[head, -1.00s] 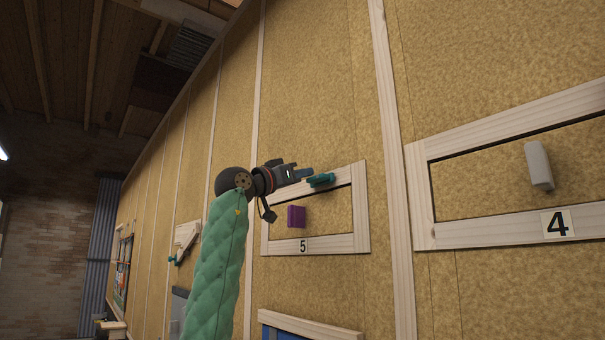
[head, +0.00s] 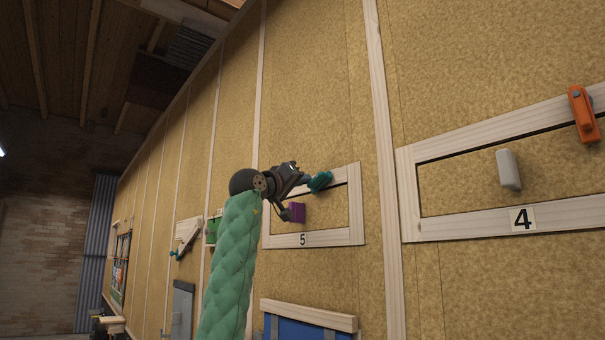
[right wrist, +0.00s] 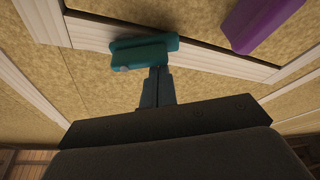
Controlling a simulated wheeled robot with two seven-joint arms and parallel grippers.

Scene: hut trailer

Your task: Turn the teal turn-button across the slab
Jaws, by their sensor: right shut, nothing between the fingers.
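The teal turn-button (head: 321,181) sits on the top rail of the pale wooden frame of hatch 5. In the right wrist view the teal turn-button (right wrist: 145,52) lies at an angle to the rail, one end near the dark gap along the slab. The slab (head: 330,209) is tan and carries a purple block handle (head: 298,212), partly hidden by my gripper. My right gripper (head: 303,180) is shut and empty. Its fingertips (right wrist: 158,72) are at the button's side, seemingly touching it. My left gripper is not in view.
Hatch 4, with a grey handle (head: 508,169) and an orange turn-button (head: 583,112), is at the right. A blue panel (head: 300,331) under a wooden rail lies below hatch 5. More fittings line the wall at the left. The wall between hatches 5 and 4 is clear.

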